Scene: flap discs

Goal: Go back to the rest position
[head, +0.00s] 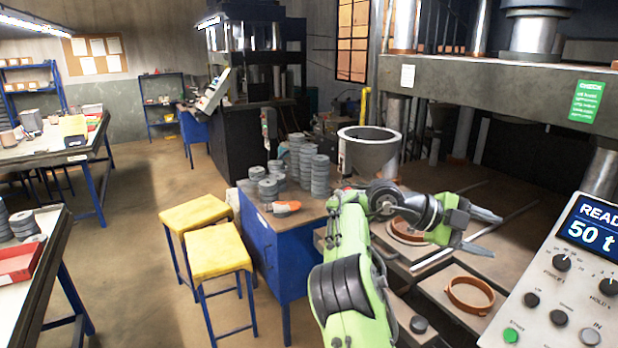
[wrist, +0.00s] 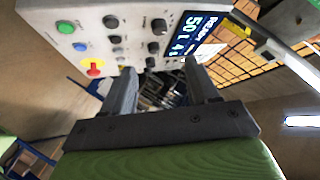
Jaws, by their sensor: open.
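My gripper (head: 484,232) is at the right of the head view, with its two grey fingers spread apart and nothing between them. It is held above the press bench, pointing right towards the control panel (head: 560,270). In the wrist view the two fingers (wrist: 162,90) stand apart and empty, with the control panel (wrist: 130,30) beyond and above them. My green arm rises from the bottom of the head view and bends to the right.
An orange-brown ring (head: 470,295) lies on the bench below my gripper. Stacks of grey discs (head: 310,165) stand on the blue table, near a funnel-shaped hopper (head: 368,150). Two yellow stools (head: 218,252) stand left. The heavy press beam (head: 490,78) spans above right. The floor at left is open.

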